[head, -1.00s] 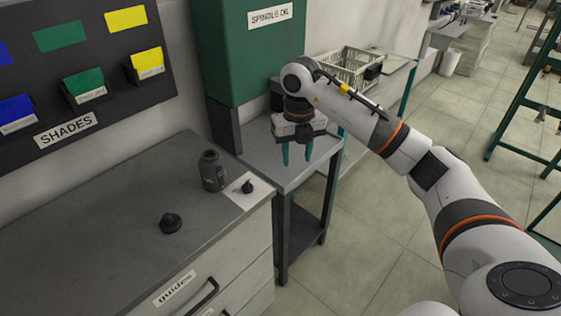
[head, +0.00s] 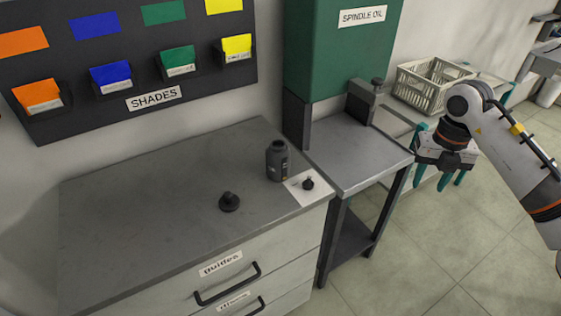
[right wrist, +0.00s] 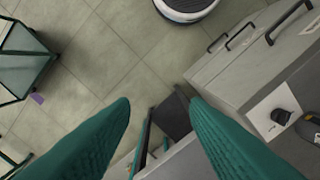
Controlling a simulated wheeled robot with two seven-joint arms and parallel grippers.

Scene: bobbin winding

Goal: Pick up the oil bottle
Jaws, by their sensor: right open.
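The oil bottle (head: 277,161) is a dark grey bottle standing upright near the right end of the grey cabinet top, beside a white card. Part of it shows at the right edge of the right wrist view (right wrist: 309,126). My right gripper (head: 452,183) is open and empty, to the right of the small side table and well away from the bottle. In the right wrist view its teal fingers (right wrist: 160,112) are spread apart with nothing between them. My left gripper is not in view.
A small black cap-like piece (head: 308,183) sits on the white card, and a black knob-like piece (head: 229,202) lies on the cabinet top (head: 150,220). The green spindle oil tank (head: 340,50) stands behind the side table (head: 360,155).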

